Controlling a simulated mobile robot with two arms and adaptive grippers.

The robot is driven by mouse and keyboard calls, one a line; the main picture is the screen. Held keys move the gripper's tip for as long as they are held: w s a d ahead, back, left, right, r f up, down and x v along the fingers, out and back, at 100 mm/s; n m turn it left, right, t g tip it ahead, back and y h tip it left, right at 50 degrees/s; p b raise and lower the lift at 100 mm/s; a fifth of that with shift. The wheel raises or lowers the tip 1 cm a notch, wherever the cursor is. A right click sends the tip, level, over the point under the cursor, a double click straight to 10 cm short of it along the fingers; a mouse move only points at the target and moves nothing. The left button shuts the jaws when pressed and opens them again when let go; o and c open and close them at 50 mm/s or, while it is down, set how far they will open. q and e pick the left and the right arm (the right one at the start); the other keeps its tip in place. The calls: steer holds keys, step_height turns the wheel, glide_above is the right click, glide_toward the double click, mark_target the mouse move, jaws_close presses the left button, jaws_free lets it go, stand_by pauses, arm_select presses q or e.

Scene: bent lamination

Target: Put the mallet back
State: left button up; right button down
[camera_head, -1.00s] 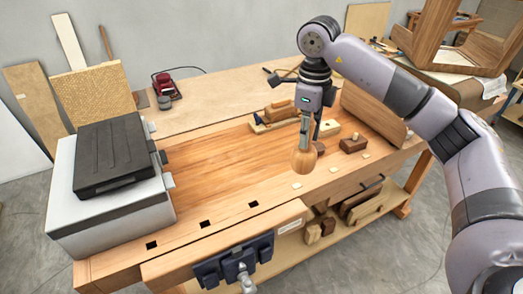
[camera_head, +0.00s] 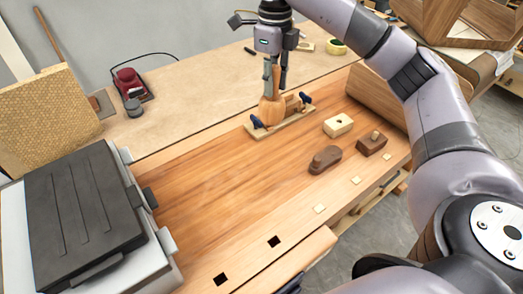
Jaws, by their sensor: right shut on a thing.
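The mallet (camera_head: 271,112) is light wood with a rounded head. It hangs head down, with its handle in the jaws of my right gripper (camera_head: 275,76). Its head is in front of or at a wooden board (camera_head: 283,123) with blue clamps and wooden blocks on it. I cannot tell whether the head touches the board. My left gripper is not in view.
The bench (camera_head: 205,195) is clear in the middle. Right of the mallet are a pale block (camera_head: 338,125), a brown block (camera_head: 372,144) and a dark knobbed tool (camera_head: 325,160). A large grey case (camera_head: 80,215) stands at left, a red sander (camera_head: 129,82) behind. A curved wooden panel (camera_head: 376,98) stands at right.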

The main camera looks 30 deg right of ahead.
mark_target(274, 119)
steer(key=s+f, duration=0.1)
steer(key=f, duration=0.1)
steer(key=shift+s+f, duration=0.35)
step_height(274, 119, down, 4)
steer(key=shift+r+b, duration=0.15)
steer(key=shift+b, duration=0.3)
steer(key=f, duration=0.4)
steer(key=shift+w, duration=0.25)
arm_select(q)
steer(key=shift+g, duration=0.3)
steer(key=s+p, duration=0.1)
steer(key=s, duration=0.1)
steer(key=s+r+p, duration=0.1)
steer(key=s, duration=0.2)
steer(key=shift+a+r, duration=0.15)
arm_select(e)
step_height(274, 119, down, 9)
steer(key=shift+r, duration=0.1)
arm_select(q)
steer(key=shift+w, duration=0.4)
arm_select(e)
steer(key=c, duration=1.4)
jaws_free()
